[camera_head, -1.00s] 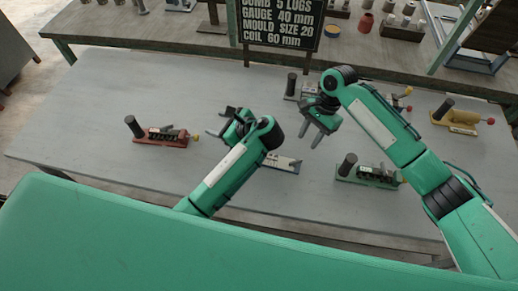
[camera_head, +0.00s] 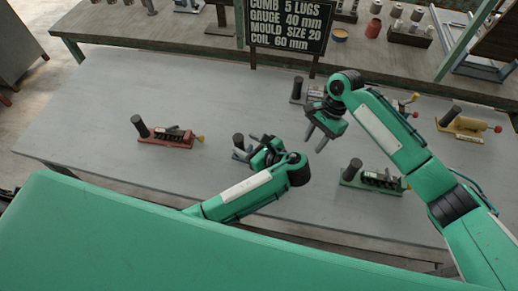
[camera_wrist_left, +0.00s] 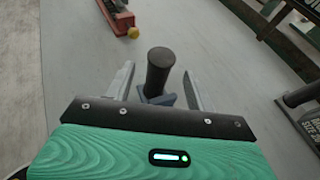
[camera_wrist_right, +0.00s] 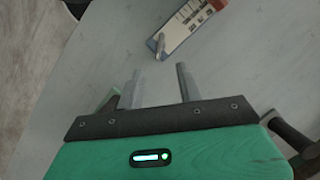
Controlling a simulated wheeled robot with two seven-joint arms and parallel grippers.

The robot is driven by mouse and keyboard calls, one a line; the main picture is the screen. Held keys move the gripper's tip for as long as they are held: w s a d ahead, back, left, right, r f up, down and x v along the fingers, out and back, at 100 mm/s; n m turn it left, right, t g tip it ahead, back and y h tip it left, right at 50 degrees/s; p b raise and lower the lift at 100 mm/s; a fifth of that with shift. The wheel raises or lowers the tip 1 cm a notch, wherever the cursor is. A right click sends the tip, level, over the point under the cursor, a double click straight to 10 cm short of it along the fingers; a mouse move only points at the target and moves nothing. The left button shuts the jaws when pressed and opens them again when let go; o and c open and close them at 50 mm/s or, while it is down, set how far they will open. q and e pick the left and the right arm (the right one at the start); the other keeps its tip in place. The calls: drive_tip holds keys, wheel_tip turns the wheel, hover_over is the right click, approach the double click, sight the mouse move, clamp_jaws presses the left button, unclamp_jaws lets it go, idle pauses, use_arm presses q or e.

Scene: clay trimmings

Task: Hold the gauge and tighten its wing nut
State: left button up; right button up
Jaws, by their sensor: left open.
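A gauge with a dark upright handle (camera_head: 238,141) stands mid-table, mostly hidden by my left gripper (camera_head: 246,147). In the left wrist view the handle (camera_wrist_left: 159,70) rises from a blue base (camera_wrist_left: 157,98) and shows between the open fingers, with a gap on each side. My right gripper (camera_head: 315,140) is open and empty above the table, right of that gauge. In the right wrist view a gauge with a white plate (camera_wrist_right: 182,30) lies beyond its fingers; I cannot surely tell which one it is. The blue gauge's wing nut is not clearly seen.
Other gauges stand around: red (camera_head: 168,138) at left, green (camera_head: 372,180) at right, yellow (camera_head: 464,126) at far right, and a grey one (camera_head: 300,91) behind my right gripper. A dark sign (camera_head: 290,22) stands at the back.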

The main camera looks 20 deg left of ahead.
sight(235, 139)
use_arm(q)
drive_tip(key=x, duration=0.6)
drive_tip(key=shift+w+a+f, duration=0.15)
drive_tip(key=shift+a, duration=0.1)
clamp_jaws()
use_arm(e)
drive_tip(key=shift+c, duration=0.7)
